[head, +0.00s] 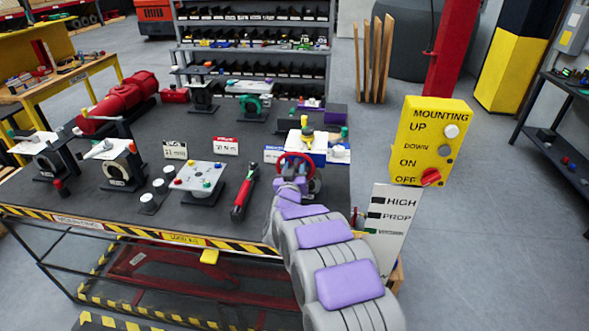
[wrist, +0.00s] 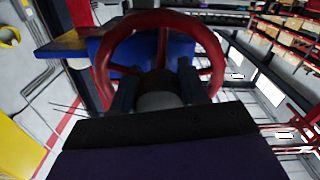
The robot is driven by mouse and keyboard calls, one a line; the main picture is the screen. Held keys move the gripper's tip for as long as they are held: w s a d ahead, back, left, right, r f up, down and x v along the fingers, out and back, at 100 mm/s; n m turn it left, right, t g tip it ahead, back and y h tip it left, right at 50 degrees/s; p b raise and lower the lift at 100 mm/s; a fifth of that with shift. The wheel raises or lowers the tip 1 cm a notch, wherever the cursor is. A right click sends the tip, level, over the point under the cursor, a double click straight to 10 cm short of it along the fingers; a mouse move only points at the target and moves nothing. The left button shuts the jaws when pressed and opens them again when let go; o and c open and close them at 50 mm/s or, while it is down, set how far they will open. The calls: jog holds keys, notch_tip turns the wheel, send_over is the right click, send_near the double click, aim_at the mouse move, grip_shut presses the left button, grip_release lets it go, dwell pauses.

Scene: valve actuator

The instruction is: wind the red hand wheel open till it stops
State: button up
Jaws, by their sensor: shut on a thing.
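The red hand wheel (head: 281,163) is at the right end of the dark workbench, on a blue and white valve actuator (head: 318,148). My gripper (head: 298,182) is at the near side of the wheel, with my arm reaching up to it from the lower right. In the wrist view the red wheel (wrist: 104,55) fills the upper middle. My gripper's two dark fingers (wrist: 157,88) stand at its lower part, with a grey rounded part between them. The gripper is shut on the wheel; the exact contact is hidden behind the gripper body. A blue body (wrist: 180,52) shows behind the wheel.
A yellow control box (head: 430,140) and a white HIGH/PROP sign (head: 391,225) stand close to the right of my arm. A red-handled tool (head: 245,193) and a plate with knobs (head: 198,180) lie left of the wheel.

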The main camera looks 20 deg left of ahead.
jog(key=shift+r+p, duration=0.15)
jog(key=shift+p, duration=0.55)
jog(key=shift+r+n+p, duration=0.1)
jog(key=shift+n+p, duration=0.3)
jog(key=shift+p, duration=0.05)
jog(key=shift+a, duration=0.1)
jog(key=shift+s, duration=0.1)
jog(key=o, duration=0.8)
jog(key=shift+a, duration=0.15)
jog(key=shift+f, duration=0.2)
jog(key=p+v, duration=0.1)
jog(key=v, duration=1.6)
jog(key=shift+s+d, duration=0.1)
jog(key=shift+d, duration=0.1)
